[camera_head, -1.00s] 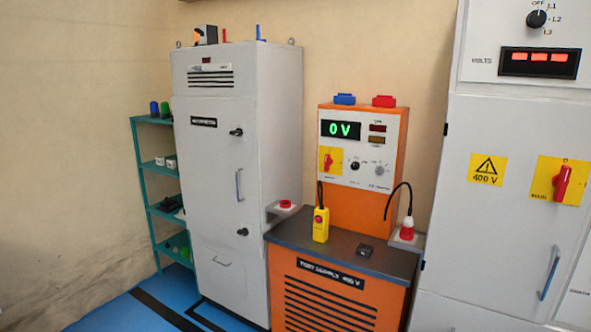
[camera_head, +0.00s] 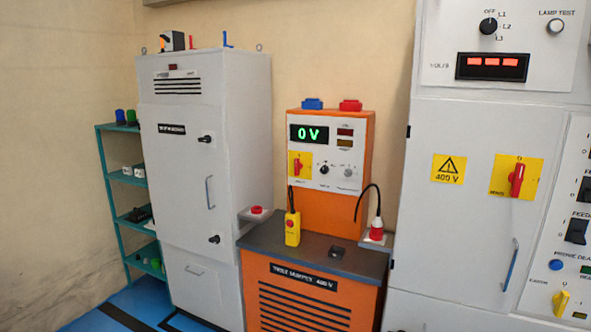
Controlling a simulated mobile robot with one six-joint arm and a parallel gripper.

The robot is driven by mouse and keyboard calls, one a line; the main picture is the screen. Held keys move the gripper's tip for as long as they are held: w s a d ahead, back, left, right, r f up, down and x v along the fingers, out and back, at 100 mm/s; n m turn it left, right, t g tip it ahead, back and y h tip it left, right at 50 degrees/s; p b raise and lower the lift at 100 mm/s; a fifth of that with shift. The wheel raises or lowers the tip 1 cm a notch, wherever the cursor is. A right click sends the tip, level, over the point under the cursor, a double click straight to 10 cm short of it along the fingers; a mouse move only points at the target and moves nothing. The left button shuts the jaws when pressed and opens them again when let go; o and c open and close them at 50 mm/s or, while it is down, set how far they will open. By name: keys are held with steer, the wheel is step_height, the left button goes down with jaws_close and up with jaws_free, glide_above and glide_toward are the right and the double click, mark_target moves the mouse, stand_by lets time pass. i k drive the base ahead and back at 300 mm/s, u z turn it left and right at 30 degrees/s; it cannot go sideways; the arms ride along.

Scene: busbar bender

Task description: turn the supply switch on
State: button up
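The orange test supply (camera_head: 300,290) stands in the middle of the view, with a grey top and an upright panel. Its supply switch (camera_head: 299,166) is a red rotary handle on a yellow plate at the panel's left. The handle looks roughly upright, with a slight tilt; its marks are too small to read. The green display (camera_head: 309,134) above it reads 0 V. My gripper is not in view.
A yellow pendant (camera_head: 292,229) and a small black item (camera_head: 337,252) are on the grey top. A tall grey cabinet (camera_head: 190,230) stands left, a teal shelf (camera_head: 112,200) beyond it. A grey 400 V cabinet (camera_head: 440,230) with a red main switch (camera_head: 516,180) stands right. Blue floor shows at lower left.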

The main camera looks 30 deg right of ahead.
mark_target(298, 165)
steer(key=u, duration=0.2)
steer(key=i, duration=1.3)
steer(key=u, duration=0.25)
